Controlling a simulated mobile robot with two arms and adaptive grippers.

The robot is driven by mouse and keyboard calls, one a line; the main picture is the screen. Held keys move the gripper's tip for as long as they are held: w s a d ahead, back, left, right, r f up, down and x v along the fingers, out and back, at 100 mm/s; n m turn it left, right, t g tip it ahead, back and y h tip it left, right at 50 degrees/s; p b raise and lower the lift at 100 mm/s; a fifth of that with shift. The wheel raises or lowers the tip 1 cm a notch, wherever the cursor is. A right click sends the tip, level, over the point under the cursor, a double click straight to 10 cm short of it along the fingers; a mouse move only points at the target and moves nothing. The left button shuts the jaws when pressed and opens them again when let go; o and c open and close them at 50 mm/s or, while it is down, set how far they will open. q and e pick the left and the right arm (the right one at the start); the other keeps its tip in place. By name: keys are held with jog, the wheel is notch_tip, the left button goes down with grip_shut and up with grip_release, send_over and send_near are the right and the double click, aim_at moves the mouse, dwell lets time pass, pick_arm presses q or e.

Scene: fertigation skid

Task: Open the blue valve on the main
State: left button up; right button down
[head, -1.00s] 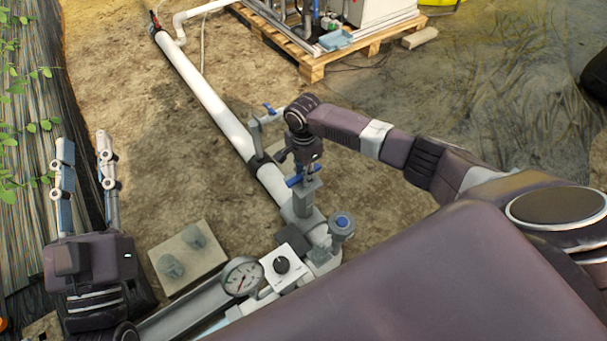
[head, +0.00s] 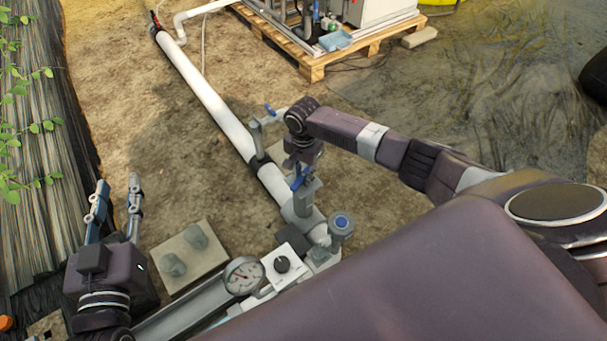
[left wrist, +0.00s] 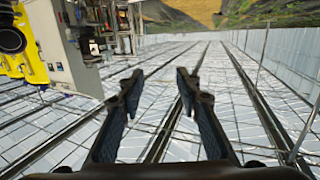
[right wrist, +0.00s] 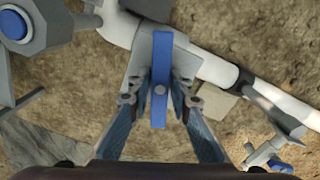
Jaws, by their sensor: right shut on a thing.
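The blue valve handle (head: 298,180) sits on a grey valve body (head: 304,203) on the white main pipe (head: 212,103). In the right wrist view, the blue handle (right wrist: 161,80) stands upright in the picture, at a slant to the pipe. My right gripper (right wrist: 160,100) has its fingers on either side of the handle and is shut on it. In the head view the right gripper (head: 300,165) reaches down from above, its fingers partly hidden by the wrist. My left gripper (head: 118,186) is open and empty at the left, away from the valve; its fingers also show in the left wrist view (left wrist: 158,82).
A pressure gauge (head: 243,276), a white box with a black knob (head: 283,265) and a blue-capped fitting (head: 341,226) stand close below the valve. A smaller blue-handled branch valve (head: 270,110) is just above it. A concrete block (head: 190,257) lies left. A pallet (head: 312,68) stands behind.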

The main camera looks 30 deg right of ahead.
jog(key=n+p, duration=0.1)
jog(key=n, duration=0.3)
jog(key=shift+s+f, duration=0.1)
jog(key=shift+s, duration=0.05)
jog(key=n+p, duration=0.1)
jog(key=n, duration=0.7)
jog(key=shift+n, duration=0.3)
pick_arm(q)
jog(key=s+a+f+g+y, duration=0.1)
jog(key=s+f+g, duration=0.2)
jog(key=f, duration=0.3)
jog(key=s+a+f+g+y, duration=0.1)
jog(key=s+a+f+g, duration=0.1)
jog(key=s+f+g, duration=0.2)
jog(key=shift+a+f, duration=0.3)
jog(key=shift+f, duration=1)
pick_arm(e)
jog(key=shift+n, duration=1.4)
jog(key=c, duration=1.7)
grip_release()
pick_arm(q)
jog(key=shift+s+p, duration=0.1)
jog(key=shift+p, duration=0.2)
